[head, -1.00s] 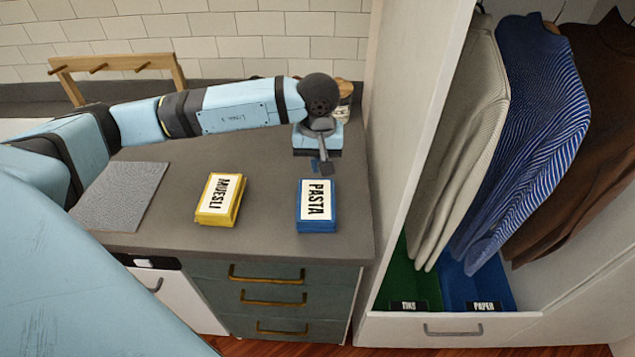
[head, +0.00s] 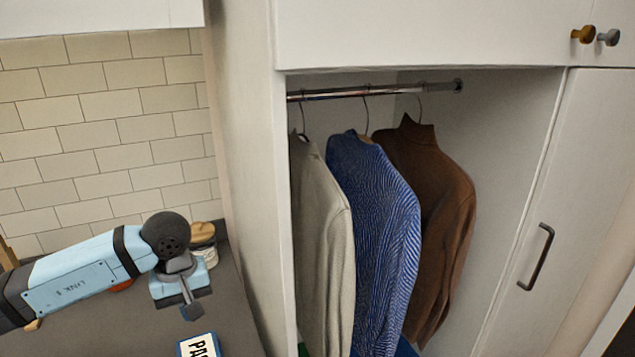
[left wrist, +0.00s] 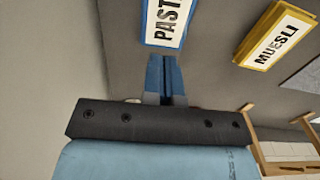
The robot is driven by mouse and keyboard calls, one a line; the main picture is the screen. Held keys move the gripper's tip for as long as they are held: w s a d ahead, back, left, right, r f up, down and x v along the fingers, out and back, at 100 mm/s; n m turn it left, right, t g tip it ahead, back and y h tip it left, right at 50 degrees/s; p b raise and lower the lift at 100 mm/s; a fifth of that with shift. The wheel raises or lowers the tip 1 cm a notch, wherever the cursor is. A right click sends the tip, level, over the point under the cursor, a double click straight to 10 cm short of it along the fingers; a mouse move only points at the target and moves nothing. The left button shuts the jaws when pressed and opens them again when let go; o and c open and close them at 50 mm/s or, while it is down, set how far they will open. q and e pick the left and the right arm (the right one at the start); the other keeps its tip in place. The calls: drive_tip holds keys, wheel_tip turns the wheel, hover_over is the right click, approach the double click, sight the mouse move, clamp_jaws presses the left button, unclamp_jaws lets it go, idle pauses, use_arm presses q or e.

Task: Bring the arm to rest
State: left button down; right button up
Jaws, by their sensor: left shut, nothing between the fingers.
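My left arm (head: 80,272) reaches in from the left over the grey counter in the head view. Its gripper (head: 191,310) points down above the counter, just behind the blue PASTA box (head: 198,346). In the left wrist view the two fingers (left wrist: 164,72) are together with nothing between them, and the PASTA box (left wrist: 167,22) lies beyond their tips. The yellow MUESLI box (left wrist: 274,38) lies to the right in that view. My right gripper is not in view.
A lidded jar (head: 203,243) stands behind my left wrist. A white wardrobe panel (head: 245,160) rises right of the counter. Grey, blue (head: 375,230) and brown (head: 425,215) sweaters hang from a rail inside. A wooden rack (left wrist: 285,140) shows in the left wrist view.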

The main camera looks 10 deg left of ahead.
use_arm(q)
drive_tip(key=s+d+r+n+t+h+p, duration=0.15)
drive_tip(key=s+d+n+h, duration=0.25)
drive_tip(key=d+n+h, duration=0.6)
drive_tip(key=s+d+r+n+h+p, duration=0.15)
drive_tip(key=s+d+n+h, duration=0.25)
drive_tip(key=d+n+h, duration=0.7)
drive_tip(key=a+f+n+t+y+p, duration=0.1)
drive_tip(key=f+n+t+y, duration=0.3)
drive_tip(key=n, duration=0.5)
drive_tip(key=w+a+f+n+t+y, duration=0.1)
drive_tip(key=a+f+n+t+y, duration=0.15)
drive_tip(key=n+t, duration=0.45)
drive_tip(key=a+f+n+t+y+p, duration=0.15)
drive_tip(key=n+t+y, duration=0.25)
drive_tip(key=n, duration=0.6)
drive_tip(key=s+a+f+n+g+y, duration=0.2)
drive_tip(key=s+f+n+y, duration=0.2)
drive_tip(key=s+f+n, duration=0.2)
drive_tip(key=s+a+f+n+g+y, duration=0.3)
drive_tip(key=s+f+n, duration=0.3)
drive_tip(key=f+n, duration=0.3)
drive_tip(key=shift+a+f+g+y+p, duration=0.15)
drive_tip(key=shift+f+g+y+p, duration=0.25)
drive_tip(key=shift+f, duration=0.55)
